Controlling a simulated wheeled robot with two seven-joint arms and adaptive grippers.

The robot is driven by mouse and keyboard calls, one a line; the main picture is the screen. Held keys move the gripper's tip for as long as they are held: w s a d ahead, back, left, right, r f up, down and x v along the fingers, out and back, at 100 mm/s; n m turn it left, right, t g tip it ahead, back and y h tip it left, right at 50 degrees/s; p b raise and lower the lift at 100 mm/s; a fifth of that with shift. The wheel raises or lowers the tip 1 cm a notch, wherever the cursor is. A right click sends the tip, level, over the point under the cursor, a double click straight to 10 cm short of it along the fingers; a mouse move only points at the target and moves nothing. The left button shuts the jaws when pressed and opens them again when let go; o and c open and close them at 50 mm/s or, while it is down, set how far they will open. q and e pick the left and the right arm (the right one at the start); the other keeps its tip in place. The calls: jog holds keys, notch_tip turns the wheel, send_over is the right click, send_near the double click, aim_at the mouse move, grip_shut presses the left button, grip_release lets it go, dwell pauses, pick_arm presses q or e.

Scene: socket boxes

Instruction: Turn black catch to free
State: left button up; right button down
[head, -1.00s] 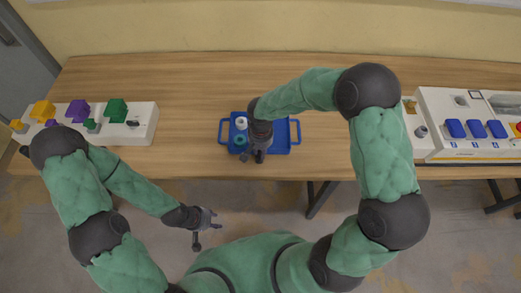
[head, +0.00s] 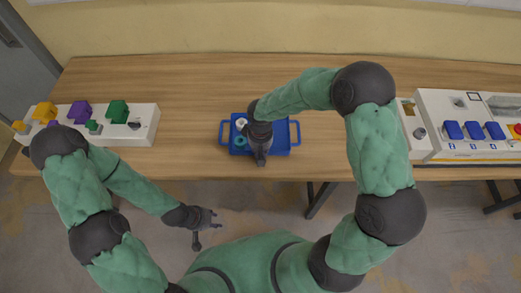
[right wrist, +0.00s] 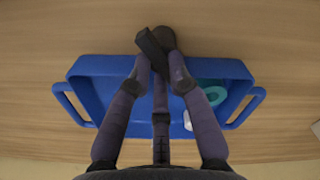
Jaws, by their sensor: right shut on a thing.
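My right gripper (right wrist: 158,68) is shut on a black piece (right wrist: 152,48), a short bar with a rounded dark end, above the far edge of the blue tray in the right wrist view. In the head view this gripper (head: 261,160) is over the tray's front edge, and its arm hides part of the tray. I cannot tell whether the held piece is the black catch. A small dark part (head: 134,125) sits on the left white box, too small to make out. My left gripper (head: 208,232) is open and empty, in front of the table.
The blue tray (head: 224,134) holds a teal ring (head: 240,141) and a white piece (head: 241,123). The left white box (head: 148,134) carries yellow, purple and green blocks. The right white panel (head: 465,105) has blue switches, a grey knob and a red button.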

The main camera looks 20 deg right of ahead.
jog(key=n+p, duration=0.1)
jog(key=n, duration=0.4)
jog(key=shift+n+p, duration=0.3)
jog(key=shift+p, duration=0.1)
jog(key=n+p, duration=0.2)
jog(key=n, duration=0.3)
jog(key=shift+w+a, duration=0.1)
jog(key=shift+a, duration=0.05)
jog(key=shift+n, duration=0.4)
jog(key=c, duration=1.1)
grip_release()
jog(key=shift+c, duration=0.2)
notch_tip(320, 180, up, 12)
